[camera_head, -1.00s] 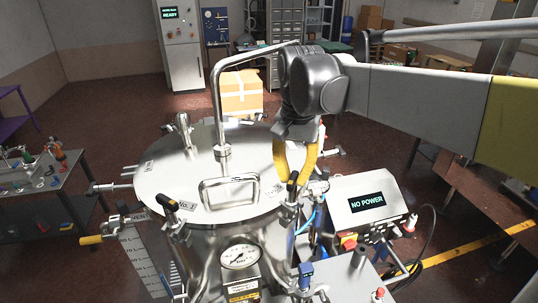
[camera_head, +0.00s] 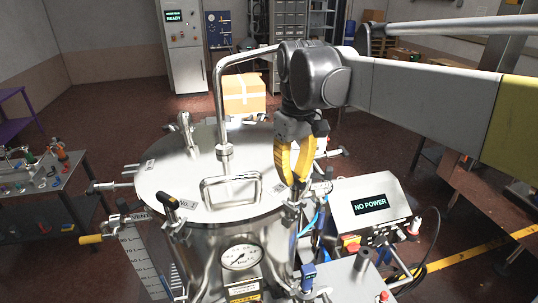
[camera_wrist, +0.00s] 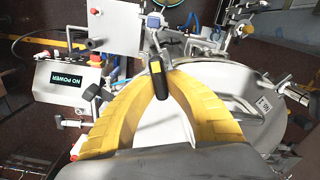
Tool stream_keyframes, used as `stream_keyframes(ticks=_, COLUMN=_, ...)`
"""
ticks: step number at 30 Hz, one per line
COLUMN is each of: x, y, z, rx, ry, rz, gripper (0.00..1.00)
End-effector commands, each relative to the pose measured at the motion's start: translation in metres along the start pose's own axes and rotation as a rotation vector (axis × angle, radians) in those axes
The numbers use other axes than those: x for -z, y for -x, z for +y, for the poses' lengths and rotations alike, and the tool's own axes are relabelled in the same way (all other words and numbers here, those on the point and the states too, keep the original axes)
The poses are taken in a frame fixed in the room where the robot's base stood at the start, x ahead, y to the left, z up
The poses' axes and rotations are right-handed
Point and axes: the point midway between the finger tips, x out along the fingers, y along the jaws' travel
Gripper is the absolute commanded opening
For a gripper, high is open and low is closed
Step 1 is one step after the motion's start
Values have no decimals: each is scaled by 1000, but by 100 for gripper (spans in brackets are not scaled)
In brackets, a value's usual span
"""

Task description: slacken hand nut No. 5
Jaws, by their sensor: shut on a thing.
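My gripper (camera_head: 296,180) has yellow fingers and points down at the front right rim of the round steel vessel lid (camera_head: 165,178). In the wrist view its fingers close on a black hand nut (camera_wrist: 157,80) with a yellow mark, which lies between the fingertips. In the head view the fingers mostly hide this nut. A small label beside it on the lid is too small to read, so I cannot confirm its number. Another black hand nut (camera_head: 169,202) sits at the lid's front left, and one more (camera_wrist: 98,91) shows left of the fingers in the wrist view.
A bent steel pipe (camera_head: 219,105) and a lid handle (camera_head: 230,190) rise left of my gripper. A control box reading NO POWER (camera_head: 370,205) stands close on the right. A pressure gauge (camera_head: 241,257) is on the vessel front. A carton (camera_head: 244,95) stands behind.

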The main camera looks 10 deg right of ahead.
Motion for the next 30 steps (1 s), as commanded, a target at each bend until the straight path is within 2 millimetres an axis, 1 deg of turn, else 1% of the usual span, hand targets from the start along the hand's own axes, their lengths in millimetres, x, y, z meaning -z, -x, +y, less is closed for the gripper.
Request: stream_keyframes(ticks=30, x=-3, y=-1, z=-6, rx=1, ry=963, rz=0, gripper=0)
